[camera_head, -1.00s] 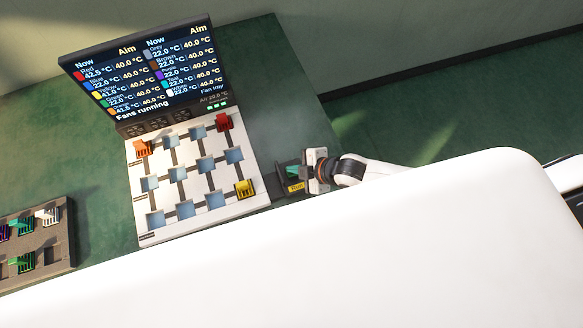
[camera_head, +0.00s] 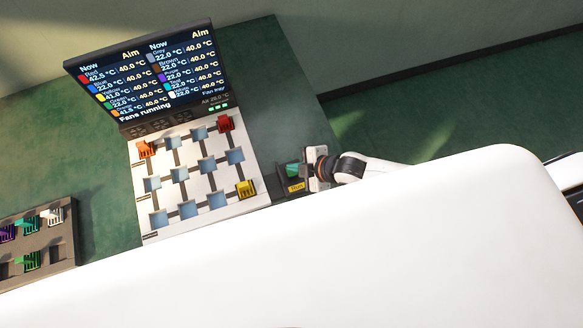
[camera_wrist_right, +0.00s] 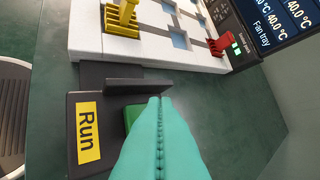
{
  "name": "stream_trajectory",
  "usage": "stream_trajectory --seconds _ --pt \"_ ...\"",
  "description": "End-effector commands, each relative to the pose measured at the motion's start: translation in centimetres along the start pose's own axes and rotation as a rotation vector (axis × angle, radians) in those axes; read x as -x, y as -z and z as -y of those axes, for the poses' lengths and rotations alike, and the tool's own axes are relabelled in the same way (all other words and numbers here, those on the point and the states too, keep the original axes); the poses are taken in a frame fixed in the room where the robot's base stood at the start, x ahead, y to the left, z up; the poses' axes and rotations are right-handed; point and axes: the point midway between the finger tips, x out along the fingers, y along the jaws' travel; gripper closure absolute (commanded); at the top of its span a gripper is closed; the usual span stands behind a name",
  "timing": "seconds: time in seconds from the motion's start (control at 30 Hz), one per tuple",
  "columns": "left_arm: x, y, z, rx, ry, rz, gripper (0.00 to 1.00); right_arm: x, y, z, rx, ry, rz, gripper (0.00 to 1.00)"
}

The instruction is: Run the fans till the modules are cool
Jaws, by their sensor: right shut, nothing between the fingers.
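The display (camera_head: 145,75) reads "Fans running", with red near 42.5 °C, yellow near 41.0 and orange near 41.5, each with an aim of 40.0. The red module (camera_head: 226,124), orange module (camera_head: 146,149) and yellow module (camera_head: 246,189) stand in the white fan tray (camera_head: 215,214). The black Run switch box (camera_head: 296,187) is right of the tray. Its green button (camera_wrist_right: 131,115) is partly hidden by my fingers in the right wrist view. My right gripper (camera_head: 290,171) is shut and empty, its teal fingertips (camera_wrist_right: 160,99) at the button; contact is unclear. My left gripper is out of view.
A dark rack (camera_head: 68,245) with several coloured modules stands at the left. Other tray slots look empty. The green table (camera_head: 100,205) is clear between rack and tray. A large white surface covers the lower part of the head view.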

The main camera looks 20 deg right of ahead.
Motion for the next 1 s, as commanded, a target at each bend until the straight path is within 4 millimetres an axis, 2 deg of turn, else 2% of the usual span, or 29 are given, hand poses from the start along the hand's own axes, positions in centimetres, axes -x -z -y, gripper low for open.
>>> stream_trajectory --seconds 0.5,1.0 --pt "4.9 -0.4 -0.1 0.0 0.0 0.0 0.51 3.5 -2.5 2.5 0.001 0.0 0.0 1.0" --pt "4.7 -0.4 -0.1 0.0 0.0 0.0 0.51 3.4 -2.5 2.5 0.0 0.0 0.0 1.0"
